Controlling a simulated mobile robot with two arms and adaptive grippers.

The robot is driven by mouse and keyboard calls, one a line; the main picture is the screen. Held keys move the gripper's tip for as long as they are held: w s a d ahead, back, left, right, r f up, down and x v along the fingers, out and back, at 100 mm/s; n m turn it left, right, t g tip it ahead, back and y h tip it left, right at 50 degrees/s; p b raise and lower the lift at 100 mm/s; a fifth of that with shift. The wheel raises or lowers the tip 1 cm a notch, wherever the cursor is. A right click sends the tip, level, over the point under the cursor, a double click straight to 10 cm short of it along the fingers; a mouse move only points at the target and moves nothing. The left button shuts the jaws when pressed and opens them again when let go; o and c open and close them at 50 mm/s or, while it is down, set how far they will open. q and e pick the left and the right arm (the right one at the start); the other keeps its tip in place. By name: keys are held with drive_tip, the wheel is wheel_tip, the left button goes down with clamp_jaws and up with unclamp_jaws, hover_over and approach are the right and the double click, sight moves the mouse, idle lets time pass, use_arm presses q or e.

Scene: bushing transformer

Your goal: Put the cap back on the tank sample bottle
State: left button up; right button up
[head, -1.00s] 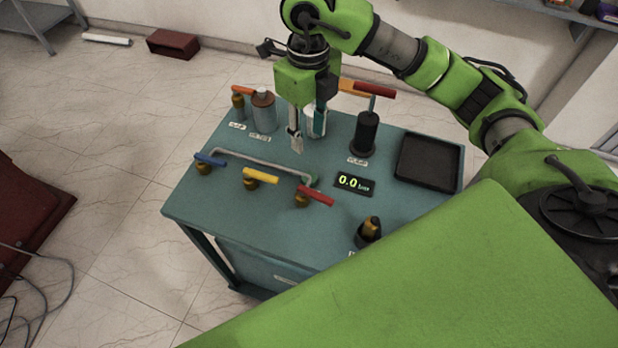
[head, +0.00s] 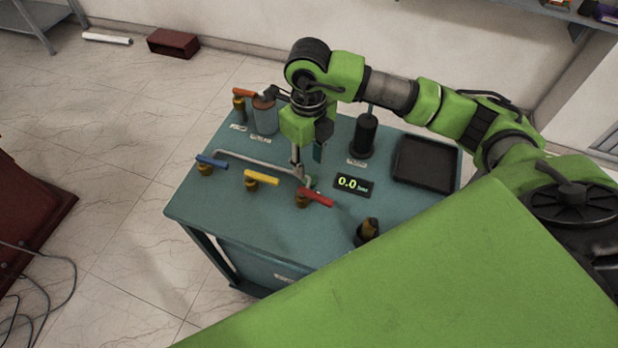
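My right gripper (head: 308,163) points down over the middle of the table, just behind the red-handled valve. Its two fingers show apart, with nothing visible between them. A grey bottle-like cylinder (head: 265,118) stands at the back left of the table, its top partly covered by my arm; a black bottle-like post (head: 364,137) stands at the back right. The labels are too small to read, so I cannot tell which is the tank sample bottle. A small green piece (head: 313,183) shows below the fingertips; I cannot tell whether it is the cap. My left gripper is out of view.
A display (head: 354,184) reads 0.0. A black tray (head: 425,163) lies at the right; a dark brass-topped fitting (head: 368,231) stands at the front right.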

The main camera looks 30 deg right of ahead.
sight(309, 179)
drive_tip(key=shift+f, duration=0.2)
drive_tip(key=f, duration=0.1)
drive_tip(key=f+p, duration=0.1)
drive_tip(key=f, duration=0.1)
drive_tip(key=f+p, duration=0.1)
drive_tip(key=shift+s+f, duration=0.2)
drive_tip(key=shift+s, duration=0.1)
drive_tip(key=shift+f, duration=0.2)
drive_tip(key=c, duration=0.4)
